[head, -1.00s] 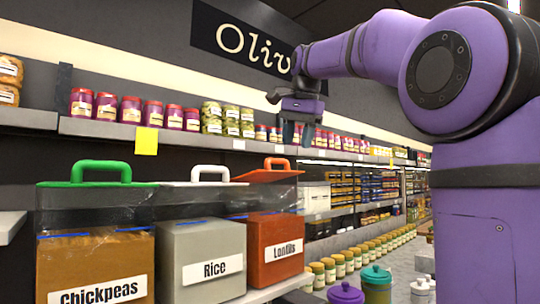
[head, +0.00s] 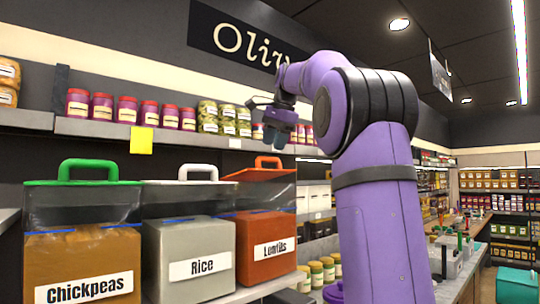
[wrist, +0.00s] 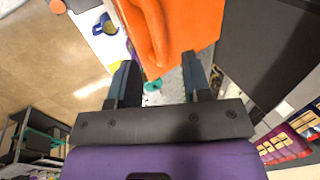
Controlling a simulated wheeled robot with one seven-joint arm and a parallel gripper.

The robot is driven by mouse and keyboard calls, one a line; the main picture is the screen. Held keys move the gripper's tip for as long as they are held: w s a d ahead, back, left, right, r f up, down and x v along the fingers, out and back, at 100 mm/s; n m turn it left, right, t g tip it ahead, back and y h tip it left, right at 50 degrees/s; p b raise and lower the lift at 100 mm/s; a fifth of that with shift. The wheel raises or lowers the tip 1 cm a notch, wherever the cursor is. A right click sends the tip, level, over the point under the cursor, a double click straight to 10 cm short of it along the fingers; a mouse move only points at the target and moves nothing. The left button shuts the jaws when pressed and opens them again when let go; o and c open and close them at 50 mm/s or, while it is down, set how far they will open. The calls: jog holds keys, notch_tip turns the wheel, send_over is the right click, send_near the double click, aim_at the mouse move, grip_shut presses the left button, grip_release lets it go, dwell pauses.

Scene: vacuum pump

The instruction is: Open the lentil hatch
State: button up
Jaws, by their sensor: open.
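The lentil bin (head: 262,253) is orange with a "Lentils" label and stands at the right end of a row of bins in the head view. Its orange hatch (head: 256,175) lies on top and looks shut, with an upright orange handle (head: 269,162). My gripper (head: 276,141) is above and slightly right of the handle, apart from it. In the wrist view my gripper (wrist: 160,72) has its two fingers spread with nothing held between them. The orange hatch (wrist: 195,30) and its handle (wrist: 154,28) show beyond the fingertips, at the top.
The rice bin (head: 190,255) with a white lid and the chickpeas bin (head: 85,260) with a green lid stand to the left. A shelf of jars (head: 165,118) runs behind and above the bins, close to my gripper. Open aisle lies to the right.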

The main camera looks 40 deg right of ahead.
jog(key=shift+x, duration=2.1)
grip_shut()
